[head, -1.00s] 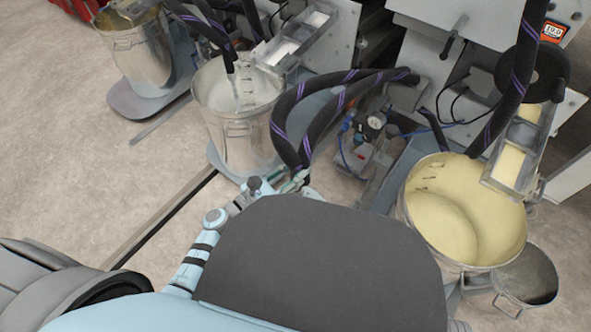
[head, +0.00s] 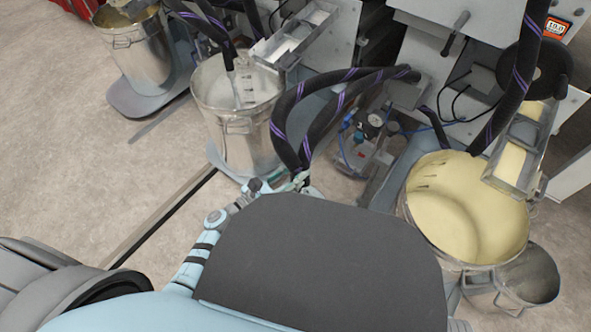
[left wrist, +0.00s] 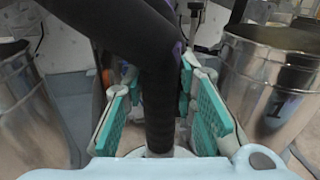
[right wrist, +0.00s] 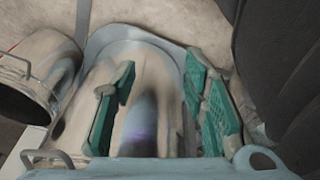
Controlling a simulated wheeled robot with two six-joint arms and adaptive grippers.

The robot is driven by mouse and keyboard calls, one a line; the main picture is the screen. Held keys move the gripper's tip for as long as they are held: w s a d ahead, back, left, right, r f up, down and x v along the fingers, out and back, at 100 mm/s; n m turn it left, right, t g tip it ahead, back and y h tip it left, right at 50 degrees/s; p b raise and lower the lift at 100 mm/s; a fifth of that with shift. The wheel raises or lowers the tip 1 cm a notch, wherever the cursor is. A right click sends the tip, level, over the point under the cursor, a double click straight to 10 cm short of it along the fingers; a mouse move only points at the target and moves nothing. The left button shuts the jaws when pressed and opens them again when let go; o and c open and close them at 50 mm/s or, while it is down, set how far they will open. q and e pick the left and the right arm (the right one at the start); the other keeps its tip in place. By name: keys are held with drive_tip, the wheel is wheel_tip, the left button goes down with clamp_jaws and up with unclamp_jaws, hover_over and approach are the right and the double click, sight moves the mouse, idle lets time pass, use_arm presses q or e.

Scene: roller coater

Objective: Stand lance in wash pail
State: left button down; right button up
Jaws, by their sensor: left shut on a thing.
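My left gripper (head: 290,184) is shut around the lower end of a black hose with purple stripes (head: 284,122), which looks like the lance's hose. In the left wrist view the dark hose (left wrist: 155,80) runs down between the teal finger pads (left wrist: 160,105); the lance's tip is hidden. A small metal pail (head: 528,277), probably the wash pail, stands at the lower right beside a larger pail of yellow coating (head: 468,205). My right gripper (right wrist: 165,105) is open in the right wrist view, with a blurred metal pail wall beyond its fingers; it is hidden in the head view.
A pail of pale liquid (head: 240,140) with another lance in it stands beyond my left gripper. A further pail (head: 145,50) is at the upper left. A pump unit (head: 370,135) stands between the middle and yellow pails.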

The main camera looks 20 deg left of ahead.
use_arm(q)
drive_tip(key=shift+f, duration=0.1)
drive_tip(key=c, duration=1.2)
unclamp_jaws()
drive_tip(key=shift+f, duration=0.1)
drive_tip(key=shift+s, duration=0.1)
drive_tip(key=v, duration=1.2)
